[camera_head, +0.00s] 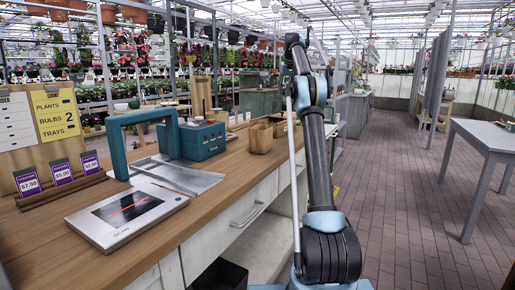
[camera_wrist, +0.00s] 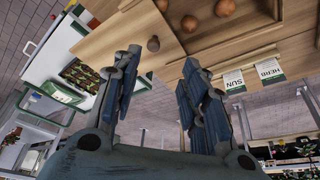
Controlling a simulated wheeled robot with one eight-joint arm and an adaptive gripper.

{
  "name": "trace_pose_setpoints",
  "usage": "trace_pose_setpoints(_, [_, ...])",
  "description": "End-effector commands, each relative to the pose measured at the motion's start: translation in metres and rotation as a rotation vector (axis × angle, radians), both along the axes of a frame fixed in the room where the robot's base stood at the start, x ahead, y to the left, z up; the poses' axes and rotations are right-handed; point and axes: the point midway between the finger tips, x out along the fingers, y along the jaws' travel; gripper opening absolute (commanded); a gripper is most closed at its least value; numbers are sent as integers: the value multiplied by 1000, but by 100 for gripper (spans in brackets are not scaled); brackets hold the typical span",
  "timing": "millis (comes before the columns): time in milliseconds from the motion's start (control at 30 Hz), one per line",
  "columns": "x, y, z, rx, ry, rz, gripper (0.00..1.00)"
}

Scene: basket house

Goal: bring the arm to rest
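My arm rises nearly upright in the middle of the head view, beside the counter's right side. Its gripper cannot be made out in that view. In the wrist view my gripper (camera_wrist: 162,60) has its two fingers spread apart with a clear gap. Nothing is held between them. Beyond the gap a wooden surface (camera_wrist: 190,40) shows, at some distance from the fingers.
The wooden counter (camera_head: 60,245) bears a flat scanner (camera_head: 128,213), a teal box (camera_head: 203,140) and a wooden pot (camera_head: 261,139). A grey table (camera_head: 490,135) stands right; the brick aisle (camera_head: 400,200) is clear. The wrist view shows several brown round things (camera_wrist: 190,22) and a plant tray (camera_wrist: 82,75).

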Motion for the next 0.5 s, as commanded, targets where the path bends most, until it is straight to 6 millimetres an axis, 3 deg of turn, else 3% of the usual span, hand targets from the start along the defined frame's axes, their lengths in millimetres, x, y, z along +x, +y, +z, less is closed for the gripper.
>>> trace_pose_setpoints(200, [-42,4,19,-1,16,-11,40])
trace_pose_setpoints(500, [-111,9,32,-2,37,-27,40])
